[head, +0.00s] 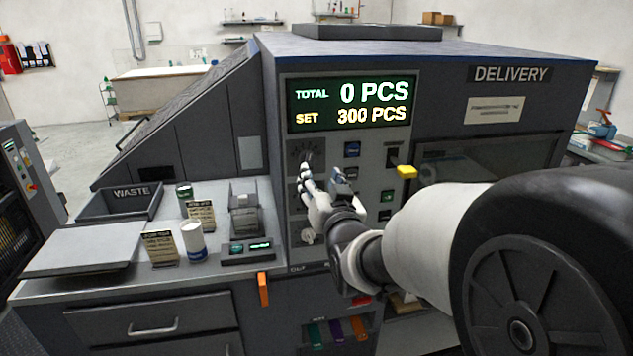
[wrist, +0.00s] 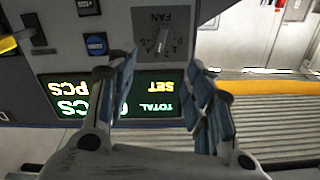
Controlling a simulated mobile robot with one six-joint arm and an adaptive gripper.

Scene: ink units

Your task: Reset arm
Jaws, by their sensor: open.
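My arm reaches in from the right in the head view, and my gripper (head: 318,190) is in front of the machine's control panel (head: 375,215). In the wrist view my gripper (wrist: 160,85) is open, its two fingers apart with nothing between them. Beyond the fingers, upside down, are the display (wrist: 150,108), a fan knob (wrist: 158,42) and a blue button (wrist: 96,44). In the head view the display (head: 350,103) reads total 0 PCS and set 300 PCS. My gripper hides part of the panel's knobs.
Left of the panel, a counter holds a waste bin (head: 120,203), a flat plate (head: 85,250), two small cans (head: 193,240), label cards (head: 160,247) and a small scale-like device (head: 246,215). A yellow lever (head: 406,171) sticks out right of my gripper. A delivery window (head: 490,160) is further right.

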